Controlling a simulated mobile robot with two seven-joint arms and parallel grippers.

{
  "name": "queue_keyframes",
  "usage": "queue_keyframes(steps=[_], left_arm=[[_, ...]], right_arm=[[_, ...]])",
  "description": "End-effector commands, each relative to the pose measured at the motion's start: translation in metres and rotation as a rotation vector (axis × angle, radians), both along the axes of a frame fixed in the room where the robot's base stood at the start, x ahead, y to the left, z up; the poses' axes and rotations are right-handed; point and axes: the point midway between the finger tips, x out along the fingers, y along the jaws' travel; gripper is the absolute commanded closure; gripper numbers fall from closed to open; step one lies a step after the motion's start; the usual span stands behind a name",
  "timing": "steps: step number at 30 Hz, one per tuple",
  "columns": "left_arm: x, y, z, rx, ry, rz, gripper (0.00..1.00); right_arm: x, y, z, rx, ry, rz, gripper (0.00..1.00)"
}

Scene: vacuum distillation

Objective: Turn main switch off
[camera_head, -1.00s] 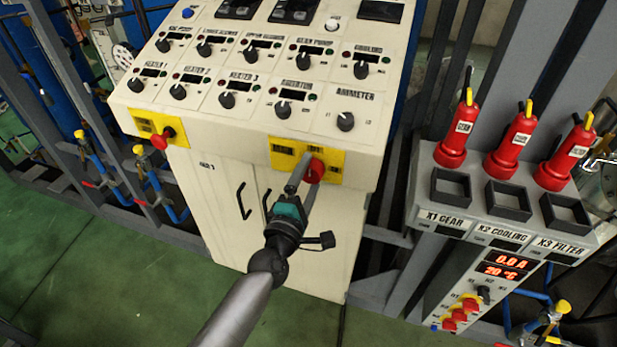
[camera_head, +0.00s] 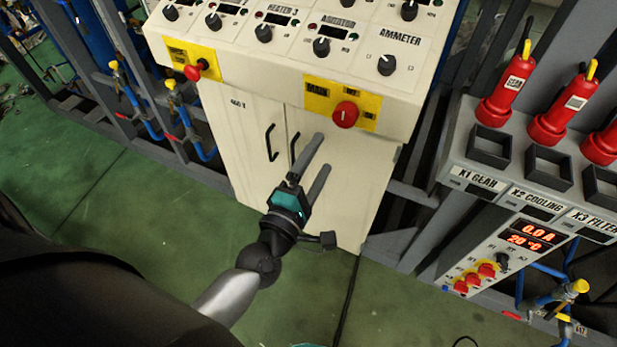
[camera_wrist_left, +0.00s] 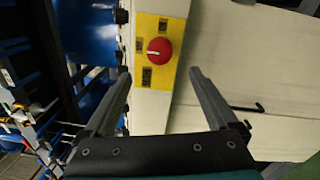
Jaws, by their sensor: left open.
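The main switch (camera_head: 345,114) is a red round knob on a yellow plate (camera_head: 317,101) marked MAIN, on the cabinet's sloped front edge. A pale line shows on its face. My left gripper (camera_head: 319,153) is open and empty, below the switch and in front of the cabinet doors, apart from the knob. In the left wrist view the switch (camera_wrist_left: 159,49) appears beyond the open fingertips (camera_wrist_left: 160,74), roughly centred between them. My right gripper is not in view.
A second red knob (camera_head: 196,71) on a yellow plate sits at the left of the panel. Black dials such as the ammeter dial (camera_head: 387,65) are above. The cabinet has door handles (camera_head: 271,143). A grey unit with red plugs (camera_head: 505,95) stands right. Green floor is open at left.

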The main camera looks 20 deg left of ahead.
Motion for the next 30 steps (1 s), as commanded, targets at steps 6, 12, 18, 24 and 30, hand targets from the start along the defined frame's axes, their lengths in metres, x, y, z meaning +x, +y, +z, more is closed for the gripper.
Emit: queue_keyframes(steps=[6,12,18,24,30], left_arm=[[-0.030,0.001,-0.003,0.000,0.002,0.000,0.08],[-0.041,0.001,-0.002,0.000,0.001,0.000,0.08],[-0.042,0.001,-0.002,-0.001,-0.001,0.000,0.08],[-0.041,0.001,-0.002,-0.001,0.000,0.000,0.08],[-0.041,0.001,-0.007,0.011,0.007,-0.002,0.08]], right_arm=[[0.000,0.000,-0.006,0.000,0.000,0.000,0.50],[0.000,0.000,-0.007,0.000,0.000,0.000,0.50],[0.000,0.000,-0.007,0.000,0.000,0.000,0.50],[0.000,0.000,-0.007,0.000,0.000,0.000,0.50],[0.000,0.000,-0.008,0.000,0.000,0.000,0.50]])
